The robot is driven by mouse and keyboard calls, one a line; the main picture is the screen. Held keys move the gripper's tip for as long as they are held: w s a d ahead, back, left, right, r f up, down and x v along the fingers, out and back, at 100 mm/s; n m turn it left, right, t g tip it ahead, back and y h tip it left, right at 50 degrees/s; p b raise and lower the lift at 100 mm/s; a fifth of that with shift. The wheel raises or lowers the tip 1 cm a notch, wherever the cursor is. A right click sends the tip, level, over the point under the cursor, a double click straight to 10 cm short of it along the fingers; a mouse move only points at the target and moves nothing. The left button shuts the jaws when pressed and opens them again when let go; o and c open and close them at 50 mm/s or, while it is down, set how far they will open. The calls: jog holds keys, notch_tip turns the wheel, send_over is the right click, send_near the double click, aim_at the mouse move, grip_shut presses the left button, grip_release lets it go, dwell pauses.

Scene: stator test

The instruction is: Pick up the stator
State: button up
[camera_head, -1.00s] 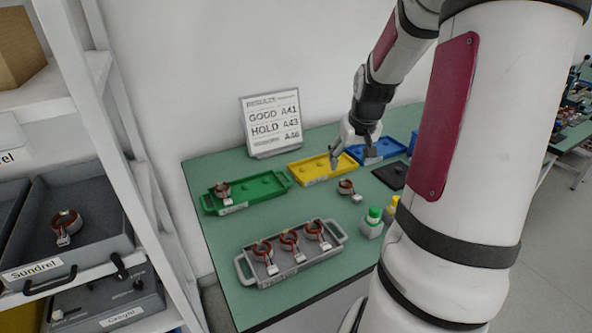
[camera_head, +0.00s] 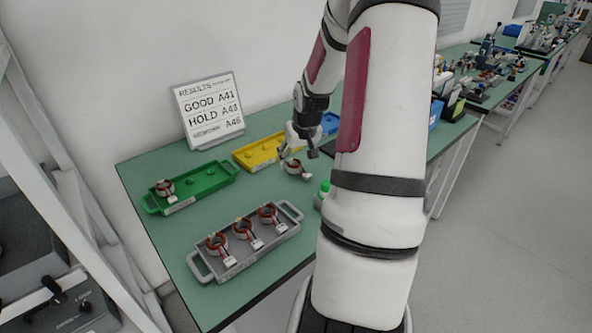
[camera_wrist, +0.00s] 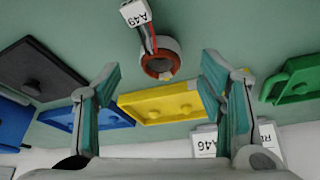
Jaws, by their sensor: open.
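A single stator (camera_head: 294,167) with copper windings lies on the green table, in front of the yellow tray. In the wrist view this stator (camera_wrist: 160,60) shows a white tag reading A49 on its leads. My gripper (camera_head: 298,150) is above and just behind it in the head view. In the wrist view my gripper (camera_wrist: 158,85) has its fingers wide apart with nothing between them, and the stator lies beyond the fingertips. Other stators sit in the grey tray (camera_head: 208,277), and one stator (camera_head: 165,188) sits in the green tray (camera_head: 222,182).
The yellow tray (camera_head: 243,160) and a blue tray (camera_head: 330,122) stand along the back, with a results sign (camera_head: 208,110) against the wall. A dark flat plate (camera_wrist: 35,68) lies near the blue tray.

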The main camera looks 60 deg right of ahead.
aim_at(295, 163)
jog(key=x, duration=0.4)
jog(key=shift+b, duration=0.4)
jog(key=shift+c, duration=0.3)
